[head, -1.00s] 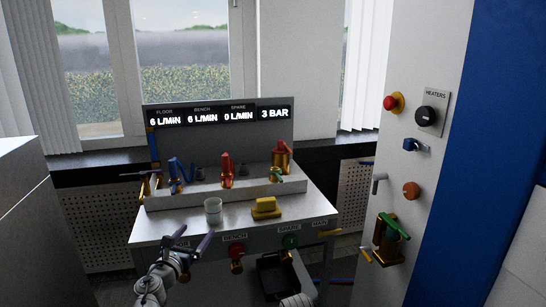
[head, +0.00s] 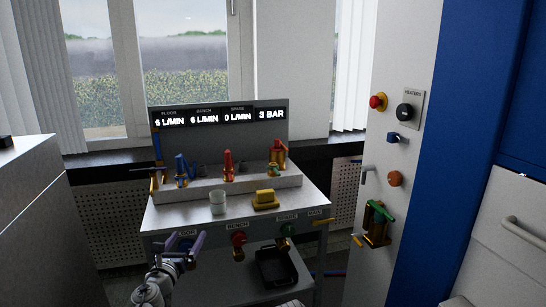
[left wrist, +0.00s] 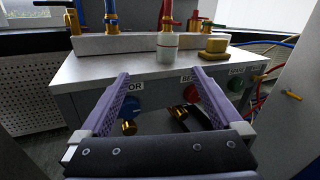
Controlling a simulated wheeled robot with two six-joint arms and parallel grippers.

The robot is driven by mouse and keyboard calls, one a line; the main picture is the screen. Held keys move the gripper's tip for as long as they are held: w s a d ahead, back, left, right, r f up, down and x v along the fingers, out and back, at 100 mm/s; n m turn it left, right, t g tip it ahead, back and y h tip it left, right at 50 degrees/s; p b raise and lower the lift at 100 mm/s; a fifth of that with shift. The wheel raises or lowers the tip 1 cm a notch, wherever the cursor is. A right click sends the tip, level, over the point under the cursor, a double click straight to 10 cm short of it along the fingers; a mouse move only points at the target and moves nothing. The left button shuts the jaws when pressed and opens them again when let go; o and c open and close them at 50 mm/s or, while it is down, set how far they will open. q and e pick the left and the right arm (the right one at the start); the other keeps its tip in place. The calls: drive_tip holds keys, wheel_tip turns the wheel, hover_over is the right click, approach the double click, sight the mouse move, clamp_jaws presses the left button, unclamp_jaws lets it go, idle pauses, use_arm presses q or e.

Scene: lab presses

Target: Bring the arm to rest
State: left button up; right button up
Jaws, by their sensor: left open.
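My left gripper (head: 187,243) is open and empty in front of the bench's front face, near the FLOOR label. In the left wrist view its two purple fingers (left wrist: 160,76) are spread wide, with the blue knob (left wrist: 131,105) and a brass fitting seen between them. They appear apart from the bench. My right gripper does not show.
The metal bench (head: 180,216) carries a clear cup (head: 218,203), a yellow block (head: 265,199) and several coloured valves. A black tray (head: 276,268) sits below. A white panel with a red button (head: 378,102) and green-handled valve (head: 378,211) stands to the right.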

use_arm(q)
drive_tip(key=s+d+f+n+g+y, duration=0.4)
drive_tip(key=f+n, duration=0.4)
drive_tip(key=n, duration=0.5)
drive_tip(key=s+d+f+n+g+y, duration=0.3)
drive_tip(key=s+f+n+g, duration=0.4)
drive_tip(key=n, duration=0.6)
drive_tip(key=s+d+f+n+g+h, duration=0.2)
drive_tip(key=s+d+f+n+g, duration=0.15)
drive_tip(key=s+d, duration=0.35)
drive_tip(key=s+d+f+n+g+h, duration=0.1)
drive_tip(key=s+d+f+n+g, duration=0.3)
drive_tip(key=s, duration=0.4)
wheel_tip(320, 180, up, 32)
drive_tip(key=d+m+p, duration=0.1)
drive_tip(key=p, duration=3)
drive_tip(key=shift+f+h, duration=0.15)
drive_tip(key=shift+h, duration=0.15)
drive_tip(key=shift+d+m, duration=0.1)
drive_tip(key=shift+m, duration=0.15)
